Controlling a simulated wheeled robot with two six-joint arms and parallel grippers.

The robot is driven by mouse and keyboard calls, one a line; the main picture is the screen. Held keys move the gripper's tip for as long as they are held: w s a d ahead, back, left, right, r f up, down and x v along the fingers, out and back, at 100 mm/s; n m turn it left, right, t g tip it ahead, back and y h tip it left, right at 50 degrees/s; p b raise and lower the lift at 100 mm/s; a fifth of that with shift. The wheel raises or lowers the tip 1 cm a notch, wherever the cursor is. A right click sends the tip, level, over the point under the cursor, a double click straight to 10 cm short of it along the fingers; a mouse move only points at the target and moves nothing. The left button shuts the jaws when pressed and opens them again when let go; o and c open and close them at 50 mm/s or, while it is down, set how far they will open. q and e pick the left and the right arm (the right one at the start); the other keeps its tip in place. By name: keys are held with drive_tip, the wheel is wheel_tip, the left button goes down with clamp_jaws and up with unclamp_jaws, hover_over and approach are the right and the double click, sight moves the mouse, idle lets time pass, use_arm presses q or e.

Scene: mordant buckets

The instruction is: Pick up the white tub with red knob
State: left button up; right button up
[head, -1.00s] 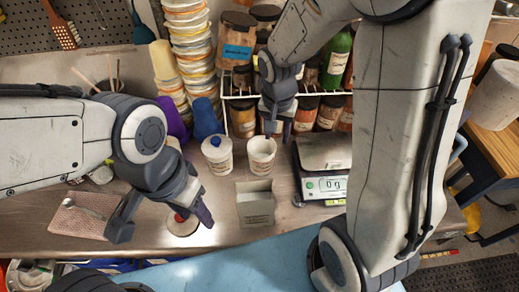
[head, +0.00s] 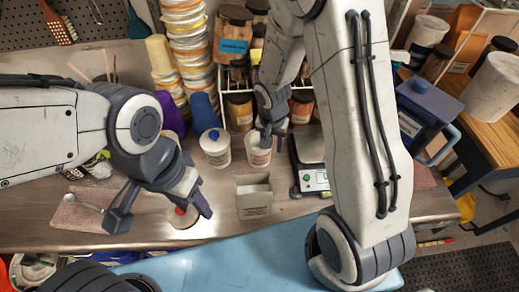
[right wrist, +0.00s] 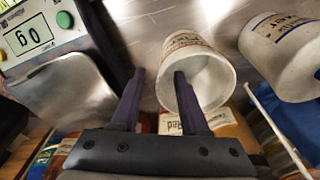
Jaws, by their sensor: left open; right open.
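My right gripper (head: 271,137) is open at the rim of an open white tub (head: 258,157). In the right wrist view, the right gripper (right wrist: 158,74) has one finger across that open tub's mouth (right wrist: 211,80) and the other outside its wall; contact cannot be told.
A white tub with blue knob (head: 215,155) stands left of the open tub. A small grey box (head: 254,203) is in front, and a scale (head: 312,181) is at the right. Stacked tubs (head: 187,45) and shelved jars (head: 240,110) stand behind. A pink cloth (head: 75,215) lies at the left.

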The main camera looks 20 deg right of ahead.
clamp_jaws()
drive_tip(key=shift+s, duration=0.1)
idle(1.2)
